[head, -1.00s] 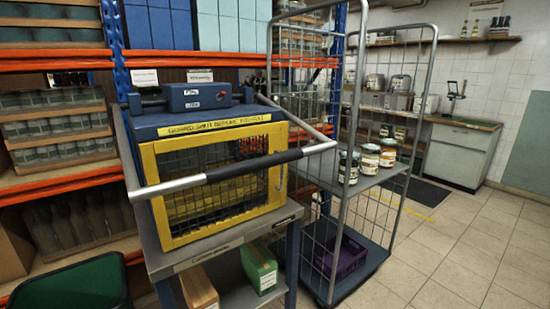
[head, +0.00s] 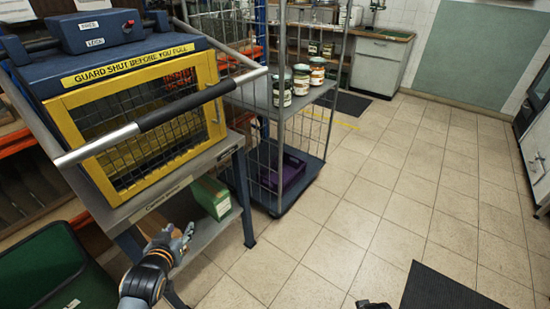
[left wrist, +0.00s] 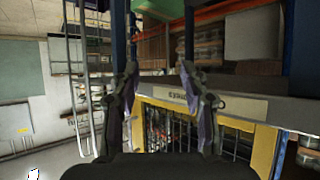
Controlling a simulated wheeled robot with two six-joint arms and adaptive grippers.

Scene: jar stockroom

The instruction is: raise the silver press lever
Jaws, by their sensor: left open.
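The silver press lever (head: 98,143) is a bar with a black grip (head: 186,104). In the head view it sticks out in front of the press at about mid-height of the yellow guard (head: 206,78). The guard looks shut. The blue press top (head: 110,55) is above it. My left gripper (head: 184,238) is below and in front of the lever, near the bench's lower shelf, touching nothing I can make out. In the left wrist view its two fingers (left wrist: 160,82) are apart and empty, and the lever is not clear there. A dark tip at the head view's bottom edge may be my right gripper (head: 372,304).
A wire trolley (head: 282,112) with several jars stands right of the press, a purple crate (head: 290,172) on its base. A green bin (head: 55,268) is at lower left. A green box (head: 212,195) sits on the lower shelf. The tiled floor at right is mostly clear.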

